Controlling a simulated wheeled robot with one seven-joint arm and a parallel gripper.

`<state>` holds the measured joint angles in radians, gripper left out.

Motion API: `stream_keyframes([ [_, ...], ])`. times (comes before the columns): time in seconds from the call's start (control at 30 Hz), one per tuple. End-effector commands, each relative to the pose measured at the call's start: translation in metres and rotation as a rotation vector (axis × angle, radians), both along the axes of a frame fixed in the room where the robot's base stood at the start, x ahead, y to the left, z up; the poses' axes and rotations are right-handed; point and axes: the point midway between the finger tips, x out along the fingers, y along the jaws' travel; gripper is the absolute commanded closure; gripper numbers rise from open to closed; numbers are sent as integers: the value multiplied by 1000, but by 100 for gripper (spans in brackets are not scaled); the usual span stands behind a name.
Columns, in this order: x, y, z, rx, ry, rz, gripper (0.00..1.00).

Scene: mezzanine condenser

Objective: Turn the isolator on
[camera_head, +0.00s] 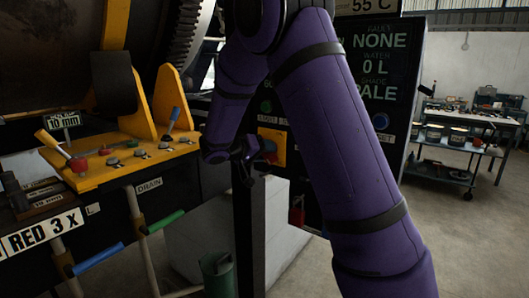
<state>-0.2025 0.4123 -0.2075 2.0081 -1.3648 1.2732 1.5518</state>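A yellow square plate (279,139) with a red and dark knob (270,148) is on the black panel, and looks like the isolator. Its label and exact handle position are too small to read. My purple arm crosses the middle of the view and covers part of the panel. My gripper (247,168) is small and dark, just left of and slightly below the yellow plate. I cannot tell whether it touches the knob, or whether its fingers are open or shut.
A green button (266,106) is above the plate and a blue button (380,121) to the right. A red item (297,215) hangs below. A yellow console (120,158) with levers stands left. A green bin (217,274) is on the floor; a workbench (465,118) is far right.

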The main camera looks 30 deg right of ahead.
Motion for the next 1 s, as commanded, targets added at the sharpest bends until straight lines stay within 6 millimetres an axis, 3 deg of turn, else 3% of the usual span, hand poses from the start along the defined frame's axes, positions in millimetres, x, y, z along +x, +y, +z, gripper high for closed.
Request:
stream_keyframes([
  [0.03,0,0,0,0,0,0,65],
  [0.17,0,0,0,0,0,0,95],
  [0.2,0,0,0,0,0,0,98],
  [0.57,0,0,0,-18,51,0,98],
  [1.0,0,1,0,-135,370,0,98],
])
